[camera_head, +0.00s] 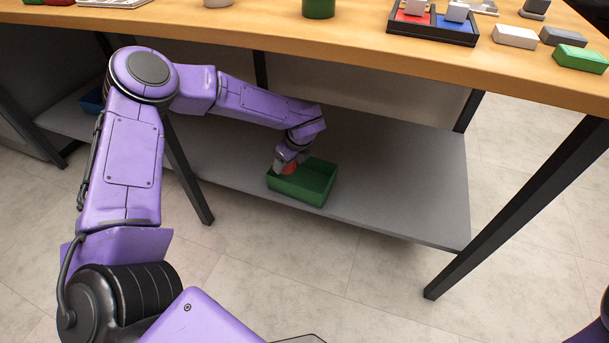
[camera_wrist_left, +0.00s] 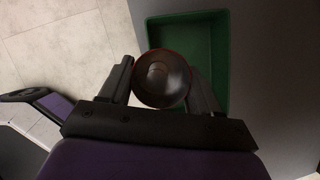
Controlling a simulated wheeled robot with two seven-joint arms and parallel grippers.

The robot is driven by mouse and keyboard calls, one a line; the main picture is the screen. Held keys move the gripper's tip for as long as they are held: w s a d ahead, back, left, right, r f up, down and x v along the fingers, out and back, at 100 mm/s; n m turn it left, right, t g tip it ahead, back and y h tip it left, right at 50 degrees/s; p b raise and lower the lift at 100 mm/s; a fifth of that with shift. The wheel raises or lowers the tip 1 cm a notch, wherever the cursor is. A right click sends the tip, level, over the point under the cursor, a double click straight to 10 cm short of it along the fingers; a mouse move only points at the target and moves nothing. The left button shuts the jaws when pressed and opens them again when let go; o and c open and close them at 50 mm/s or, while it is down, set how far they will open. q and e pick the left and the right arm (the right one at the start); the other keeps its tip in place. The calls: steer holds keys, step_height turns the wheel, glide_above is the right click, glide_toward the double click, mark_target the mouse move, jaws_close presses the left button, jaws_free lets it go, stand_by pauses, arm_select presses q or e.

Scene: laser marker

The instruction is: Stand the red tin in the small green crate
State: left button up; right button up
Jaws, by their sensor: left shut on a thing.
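The small green crate (camera_head: 318,186) stands on the grey lower shelf under the table. The red tin (camera_head: 289,168) is at the crate's left part in the head view, partly hidden by my left gripper (camera_head: 287,160). In the left wrist view the tin (camera_wrist_left: 162,78) shows its round dark end between the fingers of my left gripper (camera_wrist_left: 165,85), with the green crate (camera_wrist_left: 212,45) behind it. The left gripper is shut on the tin. I cannot tell whether the tin touches the crate floor. My right gripper is out of view.
The grey shelf (camera_head: 405,190) is clear right of the crate. The wooden tabletop (camera_head: 340,45) overhangs it, with a green tin (camera_head: 318,8), a black tray (camera_head: 432,36) and several blocks on top. A black table leg (camera_head: 520,205) stands at the right.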

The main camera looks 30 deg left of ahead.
arm_select(q)
steer(key=w+f+b, duration=0.1)
steer(key=w+f, duration=0.2)
steer(key=w+d+f+b, duration=0.1)
steer(key=w+f, duration=0.2)
steer(key=shift+d+f+b, duration=0.2)
steer(key=shift+b, duration=0.1)
steer(key=f, duration=0.1)
steer(key=f+b, duration=0.1)
steer(key=f, duration=0.1)
steer(key=shift+w+f, duration=0.2)
steer(key=shift+f, duration=0.05)
steer(key=shift+r, duration=0.15)
steer(key=shift+f+b, duration=0.6)
steer(key=shift+f, duration=0.05)
steer(key=o, duration=1.2)
